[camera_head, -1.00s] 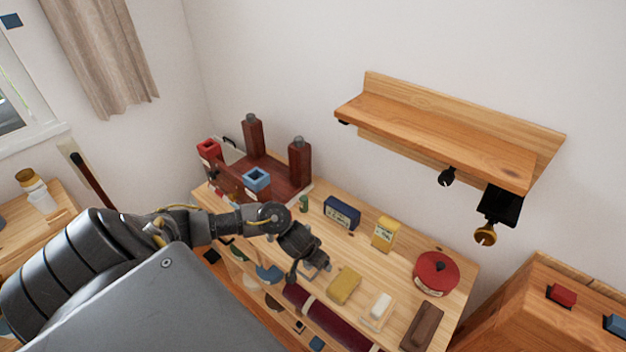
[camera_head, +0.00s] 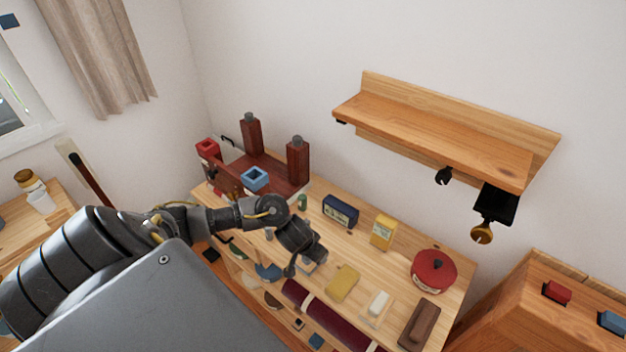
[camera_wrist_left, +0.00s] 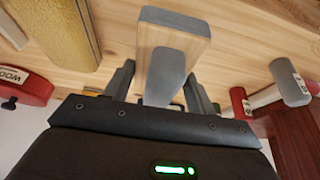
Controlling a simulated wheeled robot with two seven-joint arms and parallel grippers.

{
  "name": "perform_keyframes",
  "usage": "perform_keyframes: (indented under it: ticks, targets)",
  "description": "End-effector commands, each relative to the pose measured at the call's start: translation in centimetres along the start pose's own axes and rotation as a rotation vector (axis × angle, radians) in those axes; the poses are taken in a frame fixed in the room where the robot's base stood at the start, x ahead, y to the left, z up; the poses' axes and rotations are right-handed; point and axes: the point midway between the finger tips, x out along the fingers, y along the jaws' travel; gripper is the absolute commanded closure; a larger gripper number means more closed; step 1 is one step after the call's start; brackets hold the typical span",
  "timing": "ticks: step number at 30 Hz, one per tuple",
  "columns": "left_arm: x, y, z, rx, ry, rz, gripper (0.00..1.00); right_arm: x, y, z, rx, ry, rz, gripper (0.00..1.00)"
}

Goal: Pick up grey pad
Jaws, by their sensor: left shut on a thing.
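The grey pad (camera_wrist_left: 165,76) is a block with grey ends and a pale wood-coloured face. In the left wrist view it sits between the two fingers of my left gripper (camera_wrist_left: 160,88), which is shut on it. In the head view the gripper (camera_head: 291,270) is low over the front part of the wooden table. Only a small grey part of the pad (camera_head: 316,262) shows beside the gripper there; the wrist hides the rest. I cannot tell whether the pad is clear of the tabletop. My right gripper is not in view.
A yellow block (camera_head: 343,283), white brush (camera_head: 377,304), brown block (camera_head: 419,323), red tin (camera_head: 434,270), yellow box (camera_head: 382,231) and navy box (camera_head: 341,211) stand on the table to the right. A dark red rack (camera_head: 270,178) is behind. A wall shelf (camera_head: 440,135) hangs above.

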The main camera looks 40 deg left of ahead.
Motion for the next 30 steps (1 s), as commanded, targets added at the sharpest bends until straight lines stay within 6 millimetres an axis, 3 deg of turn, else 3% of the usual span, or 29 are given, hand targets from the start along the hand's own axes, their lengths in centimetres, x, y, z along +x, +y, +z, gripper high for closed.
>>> perform_keyframes:
  ticks: [1,10,12,18,30]
  targets:
    - [-1.3,0.1,-0.7,0.000,0.005,0.002,0.69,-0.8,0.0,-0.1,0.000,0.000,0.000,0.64]
    - [-9.5,-1.4,1.7,0.005,0.002,-0.001,0.69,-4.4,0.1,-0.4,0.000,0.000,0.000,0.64]
    - [-10.3,-2.0,3.5,0.004,-0.002,-0.002,0.69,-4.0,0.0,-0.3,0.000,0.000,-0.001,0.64]
    - [-13.2,-3.0,6.5,0.003,-0.002,-0.002,0.69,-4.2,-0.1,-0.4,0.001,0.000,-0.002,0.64]
    - [-15.3,-3.6,8.3,0.000,0.002,0.000,0.69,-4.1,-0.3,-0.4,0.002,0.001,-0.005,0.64]
